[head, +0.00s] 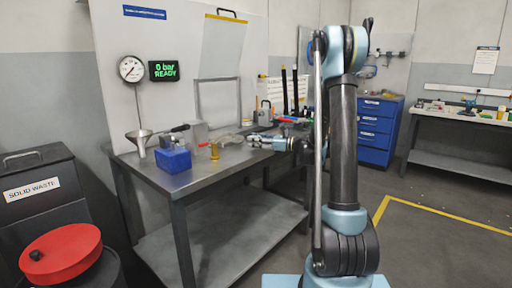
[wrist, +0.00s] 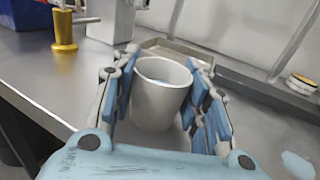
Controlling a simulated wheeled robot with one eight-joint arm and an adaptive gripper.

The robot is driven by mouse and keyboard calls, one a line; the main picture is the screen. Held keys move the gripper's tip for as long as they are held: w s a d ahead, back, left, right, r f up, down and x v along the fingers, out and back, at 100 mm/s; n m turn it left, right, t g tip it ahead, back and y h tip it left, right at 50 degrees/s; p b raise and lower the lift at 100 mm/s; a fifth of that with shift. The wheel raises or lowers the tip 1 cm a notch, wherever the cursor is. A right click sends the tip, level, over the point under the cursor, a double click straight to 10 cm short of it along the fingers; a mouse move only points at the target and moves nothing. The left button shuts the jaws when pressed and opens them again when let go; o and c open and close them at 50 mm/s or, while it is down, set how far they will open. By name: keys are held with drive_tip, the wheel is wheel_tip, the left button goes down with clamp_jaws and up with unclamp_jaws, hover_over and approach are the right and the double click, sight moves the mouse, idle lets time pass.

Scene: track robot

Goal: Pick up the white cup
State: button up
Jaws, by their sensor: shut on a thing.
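The white cup (wrist: 160,95) stands upright between the two fingers of my gripper (wrist: 163,78) in the wrist view. The blue finger pads press on its left and right sides, and its open rim faces up. The gripper is shut on the cup. In the head view my gripper (head: 256,141) reaches left over the metal bench (head: 215,176), and I cannot make out the cup clearly there. I cannot tell whether the cup's base touches the bench top.
A brass cylinder (wrist: 63,30) stands beyond the cup to the left. A blue bin (head: 174,161) and a funnel (head: 139,141) are farther left on the bench. A shallow tray (wrist: 188,52) lies behind the cup. Small round items (wrist: 301,84) sit at the right.

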drive_tip(key=shift+r, duration=0.15)
wheel_tip(320, 180, up, 10)
idle(0.7)
